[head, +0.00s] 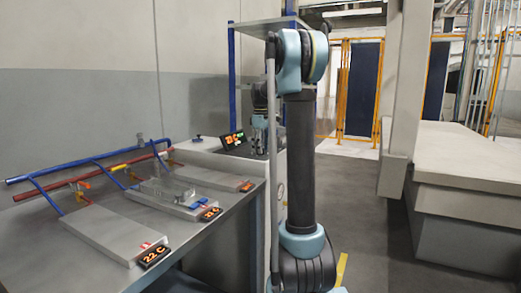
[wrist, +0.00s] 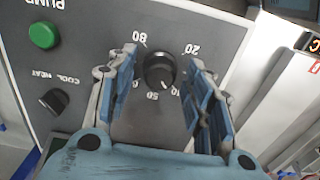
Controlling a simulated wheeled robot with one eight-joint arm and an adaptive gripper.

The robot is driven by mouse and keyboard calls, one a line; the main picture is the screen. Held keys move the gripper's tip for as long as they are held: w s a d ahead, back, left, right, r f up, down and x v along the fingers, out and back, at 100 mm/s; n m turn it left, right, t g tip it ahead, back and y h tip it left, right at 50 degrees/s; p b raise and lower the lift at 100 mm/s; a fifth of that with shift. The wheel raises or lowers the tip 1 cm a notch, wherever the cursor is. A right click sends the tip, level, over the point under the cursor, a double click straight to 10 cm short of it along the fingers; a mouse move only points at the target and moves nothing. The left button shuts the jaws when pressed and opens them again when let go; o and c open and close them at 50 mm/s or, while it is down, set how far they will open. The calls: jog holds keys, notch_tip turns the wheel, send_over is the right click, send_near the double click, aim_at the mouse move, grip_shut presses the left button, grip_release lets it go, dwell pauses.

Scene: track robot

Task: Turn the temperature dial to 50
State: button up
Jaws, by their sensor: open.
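The temperature dial (wrist: 160,68) is a round black knob on a dark grey panel, with numbers around it that appear upside down in the wrist view. The numbers 80, 20 and 50 are readable; others are partly hidden by my fingers. A small pale mark shows at the dial's lower edge, near the 50 side; its exact setting is unclear. My gripper (wrist: 161,60) is open, with one blue-padded finger on each side of the dial and gaps visible. In the head view my arm hides the dial; a lit display (head: 233,140) stands at the panel, its digits unclear.
A green PUMP button (wrist: 43,36) and a black COOL/HEAT knob (wrist: 54,101) sit left of the dial in the wrist view. In the head view, a bench (head: 190,240) carries grey plates, readouts and red and blue pipes (head: 95,158). Open floor (head: 365,215) lies right of my arm.

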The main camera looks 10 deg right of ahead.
jog(key=shift+f, duration=0.15)
jog(key=c, duration=1)
jog(key=shift+c, duration=0.2)
jog(key=shift+m, duration=0.3)
jog(key=m, duration=0.4)
jog(key=shift+m, duration=2)
